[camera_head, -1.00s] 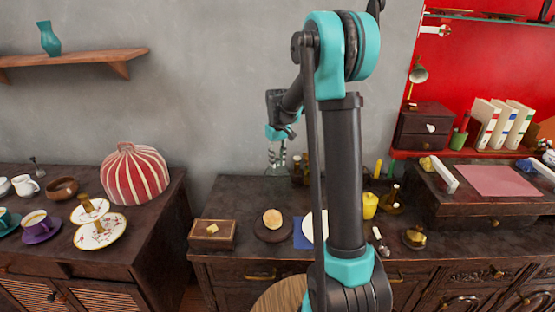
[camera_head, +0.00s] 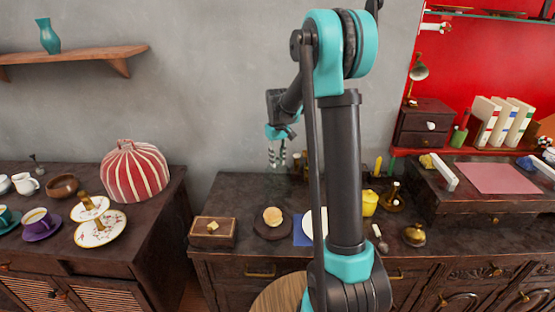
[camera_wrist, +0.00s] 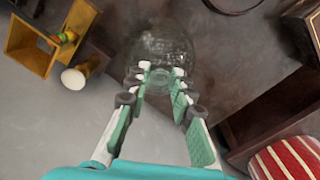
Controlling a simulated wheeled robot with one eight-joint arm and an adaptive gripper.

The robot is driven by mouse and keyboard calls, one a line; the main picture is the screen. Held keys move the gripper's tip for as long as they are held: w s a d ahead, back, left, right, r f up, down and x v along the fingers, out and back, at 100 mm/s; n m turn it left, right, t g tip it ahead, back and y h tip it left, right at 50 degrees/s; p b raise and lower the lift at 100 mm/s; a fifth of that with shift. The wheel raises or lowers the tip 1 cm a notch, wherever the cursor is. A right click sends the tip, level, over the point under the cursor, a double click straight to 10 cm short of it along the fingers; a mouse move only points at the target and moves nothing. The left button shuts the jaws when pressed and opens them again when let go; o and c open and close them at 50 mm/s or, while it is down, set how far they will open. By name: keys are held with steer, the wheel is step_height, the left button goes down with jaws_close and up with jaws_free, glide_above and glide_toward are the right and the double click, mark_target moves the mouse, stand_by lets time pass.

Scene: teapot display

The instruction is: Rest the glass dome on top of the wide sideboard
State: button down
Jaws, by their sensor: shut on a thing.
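The glass dome (camera_wrist: 160,45) is clear and hard to see; in the wrist view it lies just beyond my fingertips. My gripper (camera_wrist: 159,82) is shut on the dome's small knob. In the head view my gripper (camera_head: 278,153) hangs in front of the grey wall, above the back left part of the wide sideboard (camera_head: 232,192). The dome is barely visible there, and I cannot tell whether its rim touches anything. The sideboard is dark wood with drawers.
On the sideboard are a small wooden box (camera_head: 213,231), a bun on a dark round board (camera_head: 273,233), a yellow pot (camera_head: 369,203) and a brass bell (camera_head: 414,235). A striped tea cosy (camera_head: 134,171) stands on the left cabinet. Bare top lies at the sideboard's back left.

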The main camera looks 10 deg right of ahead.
steer(key=shift+f, duration=0.1)
steer(key=c, duration=0.8)
jaws_free()
steer(key=shift+o, duration=0.2)
steer(key=shift+r, duration=3.05)
steer(key=s+d+f+m+t, duration=0.1)
steer(key=s+f, duration=0.2)
steer(key=s, duration=0.7)
steer(key=s+d+f+m+t, duration=0.1)
steer(key=s+f, duration=0.2)
steer(key=s, duration=0.7)
steer(key=s+d+f+m+t, duration=0.1)
steer(key=s+d+f+t, duration=0.1)
steer(key=s, duration=0.9)
steer(key=shift+f+m, duration=0.4)
steer(key=shift+f, duration=0.45)
